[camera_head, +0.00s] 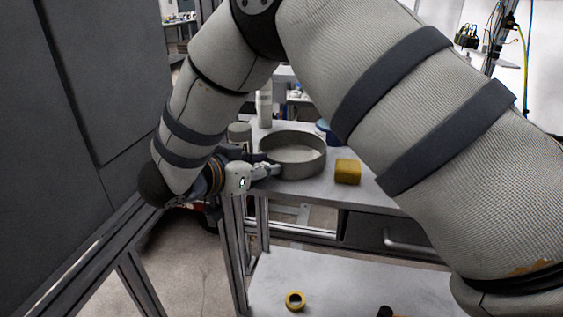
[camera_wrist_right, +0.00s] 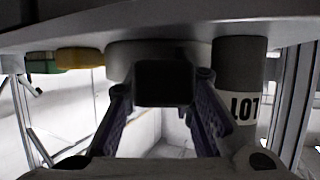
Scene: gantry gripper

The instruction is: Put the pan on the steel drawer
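A round grey pan (camera_head: 312,160) stands on the grey table, its handle side toward my right gripper. In the right wrist view, which is upside down, the pan's rounded side (camera_wrist_right: 120,58) shows behind a dark blocky handle (camera_wrist_right: 165,83). My right gripper (camera_head: 266,170) is at the pan's left side. Its fingers (camera_wrist_right: 165,100) are apart, one on each side of the handle; whether they touch it is unclear. A dark drawer front (camera_head: 375,233) with a metal pull sits under the tabletop on the right. My left gripper is not in view.
A yellow block (camera_head: 347,172) stands right of the pan. A canister (camera_head: 239,134), a white bottle (camera_head: 264,110) and a blue item (camera_head: 323,128) stand around it. My right arm hides much of the table.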

